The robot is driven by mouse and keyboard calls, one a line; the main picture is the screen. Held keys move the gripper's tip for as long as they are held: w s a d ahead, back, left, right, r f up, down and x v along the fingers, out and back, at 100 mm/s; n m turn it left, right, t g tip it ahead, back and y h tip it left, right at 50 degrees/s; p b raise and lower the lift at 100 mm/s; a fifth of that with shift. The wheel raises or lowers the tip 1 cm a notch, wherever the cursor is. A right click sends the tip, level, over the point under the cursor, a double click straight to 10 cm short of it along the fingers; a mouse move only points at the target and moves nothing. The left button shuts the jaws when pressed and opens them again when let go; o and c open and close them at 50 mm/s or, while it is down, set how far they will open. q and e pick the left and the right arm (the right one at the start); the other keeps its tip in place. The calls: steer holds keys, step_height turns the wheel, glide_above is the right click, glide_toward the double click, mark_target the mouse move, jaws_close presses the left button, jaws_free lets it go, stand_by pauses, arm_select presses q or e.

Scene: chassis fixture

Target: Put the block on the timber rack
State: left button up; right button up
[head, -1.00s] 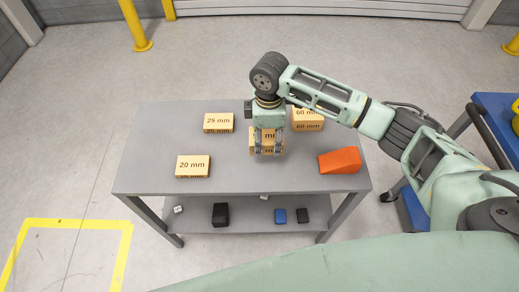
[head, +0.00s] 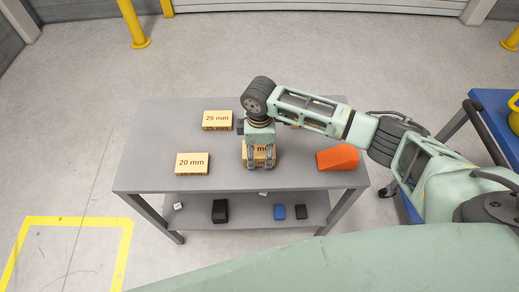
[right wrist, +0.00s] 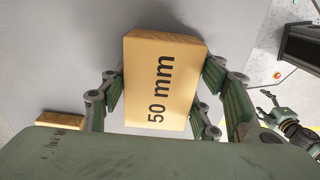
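A wooden block marked 50 mm (right wrist: 165,85) sits between the fingers of my right gripper (head: 259,163) in the head view. In the right wrist view the pads of this gripper (right wrist: 165,95) lie against both sides of the block. The block is over the middle of the grey table (head: 150,150); I cannot tell how high it is. Wooden blocks marked 25 mm (head: 217,119) and 20 mm (head: 192,163) lie on the table's left half. I cannot make out a timber rack as such.
An orange wedge (head: 338,158) lies at the table's right. My right arm mostly hides another wooden block behind it. The lower shelf (head: 250,218) holds a black block (head: 220,211), a blue block (head: 280,212) and small items. A blue cart (head: 495,103) stands at the right.

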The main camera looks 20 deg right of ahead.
mark_target(259, 149)
steer(key=o, duration=0.3)
step_height(259, 149, up, 12)
steer(key=shift+r, duration=0.15)
stand_by(0.4)
